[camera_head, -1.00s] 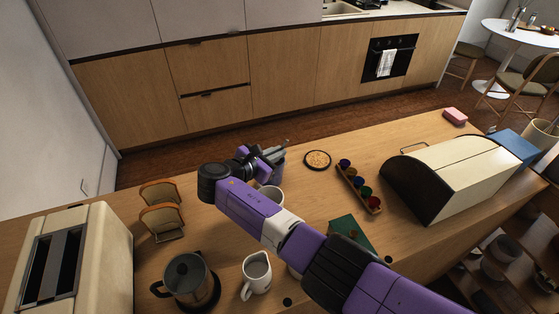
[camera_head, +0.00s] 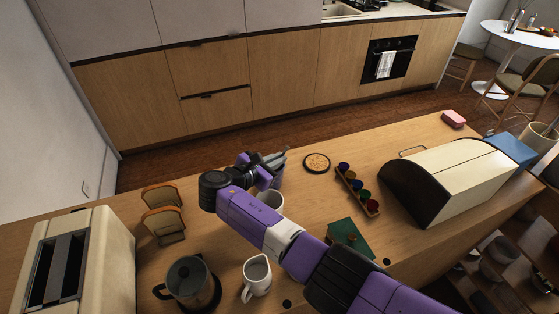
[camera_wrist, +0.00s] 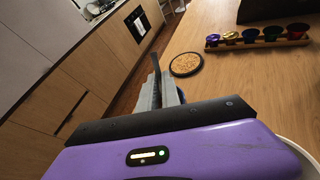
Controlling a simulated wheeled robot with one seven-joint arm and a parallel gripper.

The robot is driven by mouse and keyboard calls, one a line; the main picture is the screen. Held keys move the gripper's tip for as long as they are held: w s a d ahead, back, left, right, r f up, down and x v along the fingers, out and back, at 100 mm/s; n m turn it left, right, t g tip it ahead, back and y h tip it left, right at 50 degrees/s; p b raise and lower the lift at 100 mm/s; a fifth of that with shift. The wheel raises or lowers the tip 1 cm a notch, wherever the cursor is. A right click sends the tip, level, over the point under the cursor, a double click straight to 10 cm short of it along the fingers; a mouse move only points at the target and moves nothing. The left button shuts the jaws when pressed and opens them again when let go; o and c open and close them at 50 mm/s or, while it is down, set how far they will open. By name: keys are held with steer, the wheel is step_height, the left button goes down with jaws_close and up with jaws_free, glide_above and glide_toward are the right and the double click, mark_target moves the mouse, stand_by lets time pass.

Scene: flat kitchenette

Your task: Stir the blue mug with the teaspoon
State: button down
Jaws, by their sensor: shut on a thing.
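My gripper (camera_head: 280,158) is at the far side of the counter, with its fingers pointing right and away in the head view. In the wrist view its grey fingers (camera_wrist: 160,92) are shut on a thin dark thing, taken to be the teaspoon (camera_wrist: 154,62); only one end shows past the fingertips. A dark bluish mug (camera_head: 278,180), seemingly the blue mug, stands just below the gripper and is partly covered by it. Its inside is hidden, so I cannot tell whether the spoon reaches into it.
A white mug (camera_head: 272,199) stands close by, partly behind my arm. A round dish (camera_head: 317,163) and a wooden rack of coloured capsules (camera_head: 358,190) lie to the right. A coffee pot (camera_head: 187,282), a white jug (camera_head: 257,276) and a toaster (camera_head: 75,260) stand nearer.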

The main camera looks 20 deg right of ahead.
stand_by(0.3)
steer(key=shift+d+r+p, duration=0.25)
steer(key=shift+r+p, duration=0.05)
steer(key=shift+r, duration=0.25)
steer(key=shift+d+r+p, duration=0.2)
steer(key=shift+r+p, duration=0.1)
steer(key=shift+r, duration=0.2)
step_height(320, 180, up, 7)
steer(key=d, duration=0.2)
steer(key=shift+d+f, duration=0.15)
steer(key=shift+d, duration=0.25)
stand_by(0.4)
steer(key=shift+r, duration=2.5)
